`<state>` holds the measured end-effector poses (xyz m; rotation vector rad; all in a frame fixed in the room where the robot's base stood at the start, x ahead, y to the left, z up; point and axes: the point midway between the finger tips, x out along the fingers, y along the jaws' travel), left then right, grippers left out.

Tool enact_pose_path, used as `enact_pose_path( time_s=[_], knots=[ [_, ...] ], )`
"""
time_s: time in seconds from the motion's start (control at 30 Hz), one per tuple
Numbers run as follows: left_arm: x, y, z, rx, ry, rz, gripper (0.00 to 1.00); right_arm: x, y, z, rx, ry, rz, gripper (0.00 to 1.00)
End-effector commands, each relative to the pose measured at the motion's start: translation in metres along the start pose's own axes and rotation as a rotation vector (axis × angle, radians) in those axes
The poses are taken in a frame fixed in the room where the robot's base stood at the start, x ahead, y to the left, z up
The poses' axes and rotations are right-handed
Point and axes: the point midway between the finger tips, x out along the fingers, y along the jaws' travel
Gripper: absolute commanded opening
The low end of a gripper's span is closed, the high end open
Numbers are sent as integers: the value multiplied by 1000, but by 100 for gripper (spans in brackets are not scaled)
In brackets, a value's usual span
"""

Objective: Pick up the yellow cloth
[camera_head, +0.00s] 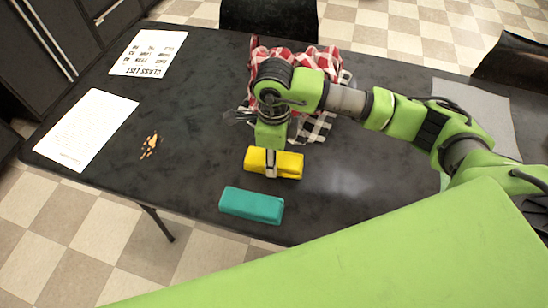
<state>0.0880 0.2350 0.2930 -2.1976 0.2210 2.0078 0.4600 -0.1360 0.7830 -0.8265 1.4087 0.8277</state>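The yellow cloth (289,166) is a folded, block-like piece on the dark table, just behind a teal block-shaped cloth (252,205). My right arm comes in from the right, and its gripper (271,171) points down at the middle of the yellow cloth. The fingers overlap the cloth in the picture and hide part of it. I cannot tell whether they are closed on it or only touching it. The cloth appears to rest on the table. My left gripper is not in view.
Red-and-white and black-and-white checked cloths (318,127) lie behind my gripper. A class list sheet (148,53), another paper (86,129) and orange crumbs (149,146) lie at left. A grey sheet (470,105) lies at right. Chairs stand behind the dark table (190,110).

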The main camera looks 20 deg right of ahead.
Motion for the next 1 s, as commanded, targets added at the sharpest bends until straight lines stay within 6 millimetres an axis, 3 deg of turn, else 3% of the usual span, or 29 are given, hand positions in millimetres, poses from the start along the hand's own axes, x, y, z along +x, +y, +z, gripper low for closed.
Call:
enact_pose_path(
  time_s=[0.2,0.5,0.73,1.0],
  knots=[
    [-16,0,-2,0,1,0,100,-32,-1,0,-1,-2,-3,21],
    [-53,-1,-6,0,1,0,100,-99,39,40,-7,-4,-2,21],
    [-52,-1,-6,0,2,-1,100,-114,78,78,-5,-2,-1,21],
    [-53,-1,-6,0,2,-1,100,-126,98,97,-1,0,-1,21]
  ],
)
